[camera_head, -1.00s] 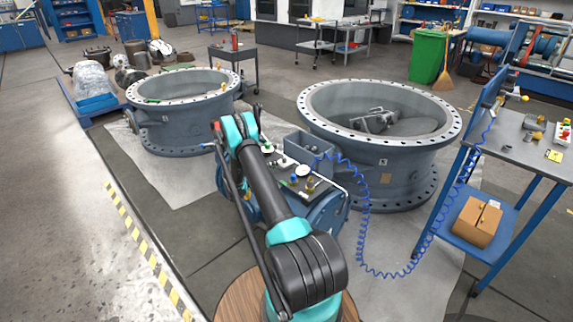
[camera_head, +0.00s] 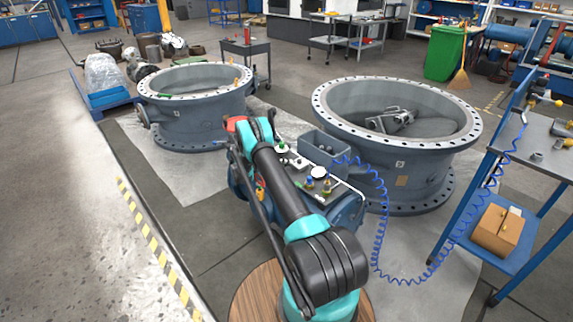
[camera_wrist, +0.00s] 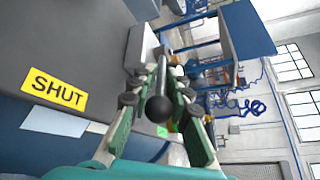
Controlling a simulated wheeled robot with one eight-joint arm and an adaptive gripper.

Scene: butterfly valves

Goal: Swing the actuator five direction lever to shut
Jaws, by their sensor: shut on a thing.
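The lever (camera_wrist: 162,78) is a thin rod with a black ball knob (camera_wrist: 158,109), seen end-on in the wrist view. My gripper (camera_wrist: 164,76) is closed around the rod, one green-and-grey finger on each side, with the knob towards the camera. A yellow label (camera_wrist: 55,90) reading SHUT lies on the grey surface left of the lever. In the head view the blue actuator (camera_head: 343,210) stands in front of the large valve, with small fittings on its dark top plate. My arm hides the lever and gripper fingers there.
A large flanged valve body (camera_head: 405,165) stands behind the actuator, and a smaller one (camera_head: 195,115) at left. A blue coiled hose (camera_head: 381,225) runs from the actuator to the workbench (camera_head: 545,150) at right. A grey open box (camera_head: 325,147) sits beside the top plate.

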